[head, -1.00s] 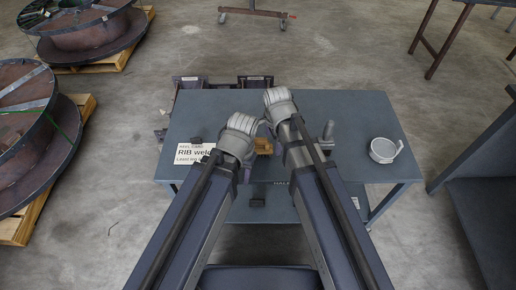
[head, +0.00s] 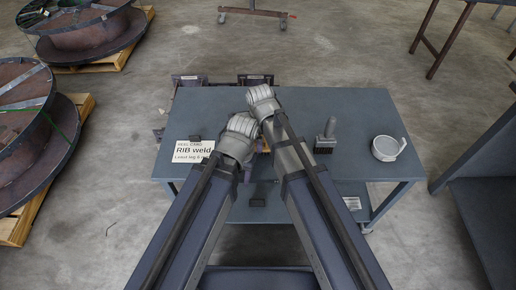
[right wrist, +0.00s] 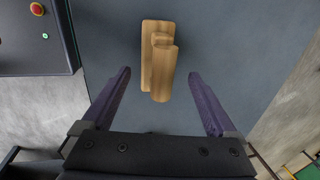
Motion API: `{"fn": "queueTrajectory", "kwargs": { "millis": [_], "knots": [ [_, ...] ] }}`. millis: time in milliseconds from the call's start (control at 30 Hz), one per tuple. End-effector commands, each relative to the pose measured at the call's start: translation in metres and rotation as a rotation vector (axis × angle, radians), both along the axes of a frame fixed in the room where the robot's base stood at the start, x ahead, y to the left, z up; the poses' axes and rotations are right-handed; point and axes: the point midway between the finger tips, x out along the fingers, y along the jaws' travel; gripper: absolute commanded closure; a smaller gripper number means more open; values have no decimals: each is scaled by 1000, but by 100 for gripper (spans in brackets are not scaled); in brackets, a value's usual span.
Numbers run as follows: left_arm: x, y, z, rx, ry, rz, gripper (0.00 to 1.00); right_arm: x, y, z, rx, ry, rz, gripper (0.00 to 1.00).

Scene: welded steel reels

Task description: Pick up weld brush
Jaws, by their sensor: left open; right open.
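A tan wooden piece (right wrist: 160,65), a flat block with a rounded handle-like part on it, lies on the grey table top in the right wrist view. I take it for the weld brush; no bristles show. My right gripper (right wrist: 159,76) is open, with the wooden piece ahead and roughly centred between its dark fingers, not gripped. In the head view my right gripper (head: 262,97) is over the middle of the table, and my left gripper (head: 240,127) is just left of it, open and empty as far as I see. My arms hide most of the wooden piece there.
The grey table (head: 350,103) also bears a dark block with an upright grey handle (head: 327,136), a white round container (head: 386,148) and a white sign (head: 190,151). The table's right part has free room. Large reels (head: 25,120) on pallets stand at left.

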Motion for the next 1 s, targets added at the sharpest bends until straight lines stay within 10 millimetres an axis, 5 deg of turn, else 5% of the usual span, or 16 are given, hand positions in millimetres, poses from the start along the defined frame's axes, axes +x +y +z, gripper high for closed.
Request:
{"fn": "queueTrajectory", "kwargs": {
  "millis": [233, 600, 900, 1000],
  "knots": [
    [0, 0, -9, 0, 0, 0, 50, 0, 1, -9, 0, 0, 1, 7],
    [0, 0, -51, 0, 0, 0, 50, 3, 5, -51, 0, 0, 0, 7],
    [0, 0, -51, 0, 0, 0, 50, 3, 5, -51, 0, 0, 1, 7],
    [0, 0, -51, 0, 0, 0, 50, 3, 5, -51, 0, 0, 1, 17]
  ]
}}
